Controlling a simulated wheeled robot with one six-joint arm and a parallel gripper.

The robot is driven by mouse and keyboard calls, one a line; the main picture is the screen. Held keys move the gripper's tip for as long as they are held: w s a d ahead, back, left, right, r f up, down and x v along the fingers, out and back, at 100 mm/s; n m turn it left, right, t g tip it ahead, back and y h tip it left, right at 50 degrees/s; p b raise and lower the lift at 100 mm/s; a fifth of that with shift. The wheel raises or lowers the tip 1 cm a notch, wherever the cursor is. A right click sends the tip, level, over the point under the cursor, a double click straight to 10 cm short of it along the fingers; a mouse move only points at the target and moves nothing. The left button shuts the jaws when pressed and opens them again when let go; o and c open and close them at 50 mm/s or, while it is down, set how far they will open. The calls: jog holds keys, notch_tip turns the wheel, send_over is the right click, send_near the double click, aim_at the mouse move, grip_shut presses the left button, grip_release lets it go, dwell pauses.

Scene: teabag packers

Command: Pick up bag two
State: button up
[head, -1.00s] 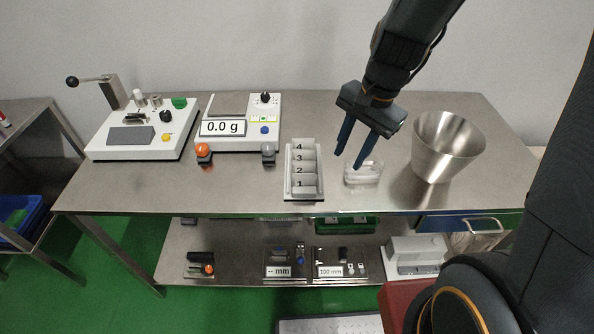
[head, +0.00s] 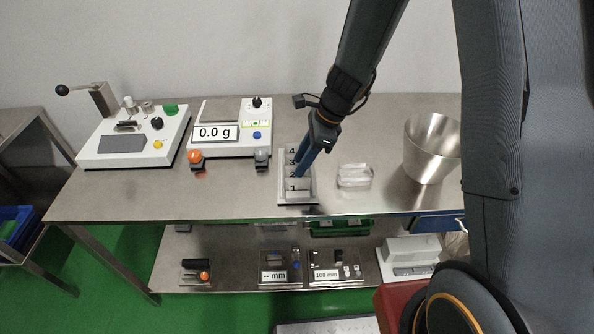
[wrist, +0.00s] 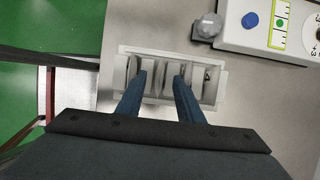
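A grey rack (head: 283,190) with compartments numbered 1 to 4 stands on the steel table in the head view. The label 2 shows beside my gripper (head: 300,172), which hides part of the compartments. The rack also shows in the wrist view (wrist: 222,92), below my gripper (wrist: 161,79). My two blue fingers are apart and reach down over the middle compartments, with pale upright panels between them. I cannot tell bag two from the dividers, nor whether the fingertips touch anything. The gripper appears open, with nothing lifted.
A clear dish (head: 355,176) sits just right of the rack, and a metal funnel cup (head: 430,150) further right. A scale (head: 232,142) reading 0.0 g and a lever machine (head: 125,148) stand left. The front-left tabletop is clear.

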jog(key=shift+x, duration=0.8)
grip_shut()
